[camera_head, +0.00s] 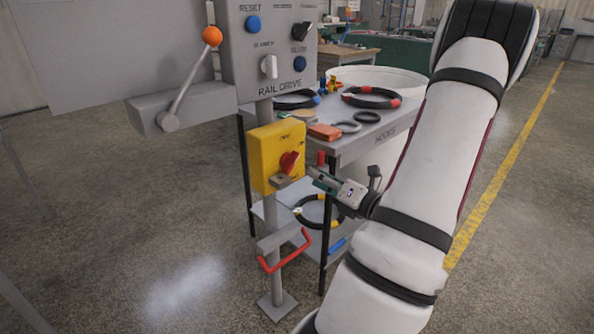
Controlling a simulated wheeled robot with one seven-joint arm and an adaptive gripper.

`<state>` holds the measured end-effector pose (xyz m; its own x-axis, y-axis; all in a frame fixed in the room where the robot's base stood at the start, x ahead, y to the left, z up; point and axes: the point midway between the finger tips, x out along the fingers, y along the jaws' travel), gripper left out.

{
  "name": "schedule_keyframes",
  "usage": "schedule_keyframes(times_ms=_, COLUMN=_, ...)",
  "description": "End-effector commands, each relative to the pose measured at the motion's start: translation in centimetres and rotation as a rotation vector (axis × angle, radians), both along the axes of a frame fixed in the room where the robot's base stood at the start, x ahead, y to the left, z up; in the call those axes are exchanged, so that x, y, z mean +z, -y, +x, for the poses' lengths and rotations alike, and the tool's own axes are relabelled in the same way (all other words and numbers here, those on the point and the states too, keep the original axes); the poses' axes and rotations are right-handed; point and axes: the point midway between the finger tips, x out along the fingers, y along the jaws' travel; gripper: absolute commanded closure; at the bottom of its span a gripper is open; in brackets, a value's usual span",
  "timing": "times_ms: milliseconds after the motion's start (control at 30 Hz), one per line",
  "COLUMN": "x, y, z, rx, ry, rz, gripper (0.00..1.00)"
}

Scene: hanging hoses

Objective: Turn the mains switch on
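The mains switch is a yellow box (264,148) on a grey post, with a red rotary handle (289,162) on its front. The handle sits tilted, and I cannot read any on or off marks. My gripper (312,174) is just right of the box, its tip close to the red handle. I cannot tell whether it touches the handle. The fingers are too small and edge-on to show whether they are open or shut.
A grey control panel (283,75) marked RAIL DRIVE stands above the box. A lever with an orange knob (212,36) is at left. A table (372,138) with hose rings stands behind. A red bar handle (287,255) sticks out below. Open floor lies left.

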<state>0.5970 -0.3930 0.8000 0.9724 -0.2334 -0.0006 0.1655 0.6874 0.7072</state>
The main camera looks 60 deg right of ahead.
Motion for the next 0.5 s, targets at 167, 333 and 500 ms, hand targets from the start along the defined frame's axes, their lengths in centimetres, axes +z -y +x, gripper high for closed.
schedule_keyframes(times_ms=167, x=-0.2, y=0.8, z=3.6, rx=0.004, ry=0.002, rz=0.000, gripper=0.68)
schedule_keyframes(times_ms=333, x=-0.1, y=1.4, z=6.2, rx=0.002, ry=0.001, rz=0.000, gripper=0.68)
schedule_keyframes(times_ms=500, x=-0.1, y=1.8, z=7.6, rx=0.001, ry=0.001, rz=0.000, gripper=0.68)
